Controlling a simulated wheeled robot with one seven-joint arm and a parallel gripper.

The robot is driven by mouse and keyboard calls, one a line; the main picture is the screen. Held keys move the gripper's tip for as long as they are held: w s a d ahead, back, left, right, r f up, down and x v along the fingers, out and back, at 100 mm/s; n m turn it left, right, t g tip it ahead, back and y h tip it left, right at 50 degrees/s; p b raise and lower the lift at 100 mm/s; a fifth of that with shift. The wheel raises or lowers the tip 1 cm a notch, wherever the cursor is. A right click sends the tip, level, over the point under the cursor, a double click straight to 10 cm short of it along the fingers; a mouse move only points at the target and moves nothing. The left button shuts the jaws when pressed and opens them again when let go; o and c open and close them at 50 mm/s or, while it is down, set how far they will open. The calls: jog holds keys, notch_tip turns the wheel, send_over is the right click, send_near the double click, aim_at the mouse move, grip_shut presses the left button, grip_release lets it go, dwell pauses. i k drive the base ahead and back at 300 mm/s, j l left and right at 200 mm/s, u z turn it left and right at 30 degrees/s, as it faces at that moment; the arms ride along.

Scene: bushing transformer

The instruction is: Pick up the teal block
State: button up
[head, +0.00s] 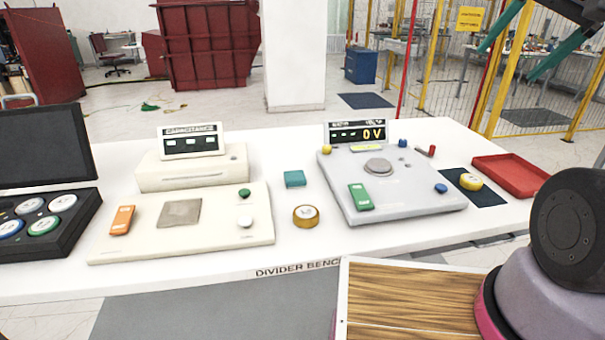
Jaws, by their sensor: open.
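The teal block (295,179) is a small, box-shaped piece lying on the white bench top. It sits between the cream capacitance unit on the left and the grey meter unit on the right. A round amber-rimmed piece (306,216) lies just in front of it, apart from it. Nothing covers the block. My gripper is not in the head view; only parts of my own arm show at the lower right.
The cream unit (262,222) and the grey unit (404,206) flank the block closely. A black case (75,228) of round pieces is at far left. A red tray (512,178) and a dark mat (488,199) are at right. The bench (290,243) is clear at its front middle.

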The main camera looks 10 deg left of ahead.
aim_at(293, 179)
jog(key=u, duration=1.25)
